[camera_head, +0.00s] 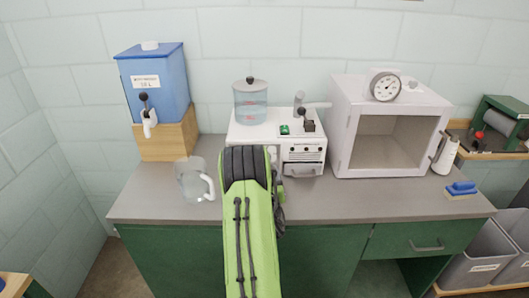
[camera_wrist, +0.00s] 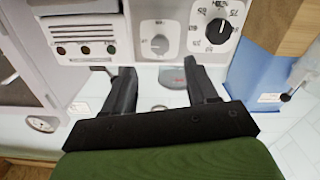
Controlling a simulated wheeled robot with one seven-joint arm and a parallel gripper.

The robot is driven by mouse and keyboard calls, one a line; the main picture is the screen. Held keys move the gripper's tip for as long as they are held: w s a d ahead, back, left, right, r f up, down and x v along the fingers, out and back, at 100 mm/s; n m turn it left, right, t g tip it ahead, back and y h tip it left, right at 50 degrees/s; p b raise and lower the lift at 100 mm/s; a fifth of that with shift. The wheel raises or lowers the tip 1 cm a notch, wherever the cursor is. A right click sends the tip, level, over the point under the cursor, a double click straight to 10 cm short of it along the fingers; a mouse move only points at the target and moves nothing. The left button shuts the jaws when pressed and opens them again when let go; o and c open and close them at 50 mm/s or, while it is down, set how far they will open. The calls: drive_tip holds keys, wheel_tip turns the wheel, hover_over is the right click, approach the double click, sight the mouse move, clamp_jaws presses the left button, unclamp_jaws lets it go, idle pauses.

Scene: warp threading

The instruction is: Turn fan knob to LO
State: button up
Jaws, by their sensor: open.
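The white appliance (camera_head: 262,131) stands on the counter, its left front hidden behind my green arm in the head view. In the wrist view, which looks turned over, its front carries a pale round knob (camera_wrist: 158,45) on a light plate and a larger dial (camera_wrist: 218,27) with a black pointer and marks around it. The lettering is too small to read, so I cannot tell which is the fan knob or its setting. My gripper (camera_wrist: 159,66) is open, its dark fingers apart and nothing seen between them. The pale knob appears between and beyond the fingertips, seemingly untouched.
A blue dispenser (camera_head: 158,85) on a wooden stand and a clear pitcher (camera_head: 193,181) are at left. A white open-fronted cabinet (camera_head: 342,122) with a round gauge (camera_head: 385,86) on top is at right. A blue brush (camera_head: 461,189) lies near the counter's right end. Bare counter (camera_head: 370,200) lies before the cabinet.

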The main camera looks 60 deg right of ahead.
drive_tip(key=p+x, duration=0.4)
drive_tip(key=x, duration=0.4)
drive_tip(key=shift+w+d+p, duration=0.2)
drive_tip(key=shift+d+p, duration=0.1)
drive_tip(key=shift+p, duration=0.05)
drive_tip(key=shift+c, duration=0.5)
drive_tip(key=c, duration=1)
